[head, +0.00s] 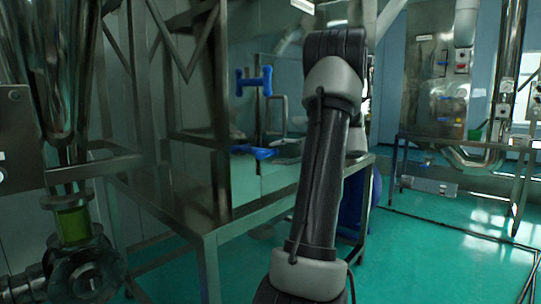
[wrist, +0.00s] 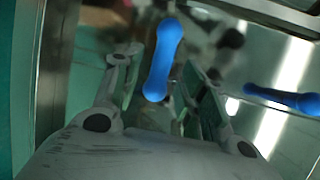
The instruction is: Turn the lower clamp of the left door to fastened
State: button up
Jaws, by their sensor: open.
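In the wrist view a blue clamp handle (wrist: 163,62) stands nearly upright in the picture, its lower end in the gap between my gripper's fingers (wrist: 160,82). The fingers are spread apart, and I see no grip on the handle. A second blue handle (wrist: 285,98) lies almost level at the right. In the head view a blue upper clamp handle (head: 254,82) and a lower blue clamp handle (head: 254,152) show on the steel machine, left of my arm. My arm hides part of this area, and my gripper is not clear there. I cannot match the handles between views with certainty.
The machine stands on a steel table (head: 275,205) with legs and frame bars close by. A steel hopper with a valve (head: 85,260) is at the near left. Green floor (head: 430,260) is open at the right, with another steel machine (head: 435,90) at the back.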

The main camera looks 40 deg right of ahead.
jog(key=v, duration=0.8)
jog(key=shift+w, duration=0.1)
jog(key=s+f+m+g+h, duration=0.2)
jog(key=s+f+m+g, duration=0.15)
jog(key=f, duration=0.55)
jog(key=s+a+f+n+g+h, duration=0.1)
jog(key=s+a+f+g, duration=0.1)
jog(key=a, duration=0.3)
jog(key=s+a+f+n+g, duration=0.1)
jog(key=s+a+f+g, duration=0.15)
jog(key=a, duration=0.25)
jog(key=s+a+r+n+g+h, duration=0.1)
jog(key=s+a+r+n+h, duration=0.1)
jog(key=a+n, duration=0.5)
jog(key=s+a+r+n+h, duration=0.2)
jog(key=a+n, duration=0.6)
jog(key=a, duration=0.8)
jog(key=shift+r+g+h, duration=0.3)
jog(key=shift+r+g, duration=0.1)
jog(key=shift+r, duration=0.45)
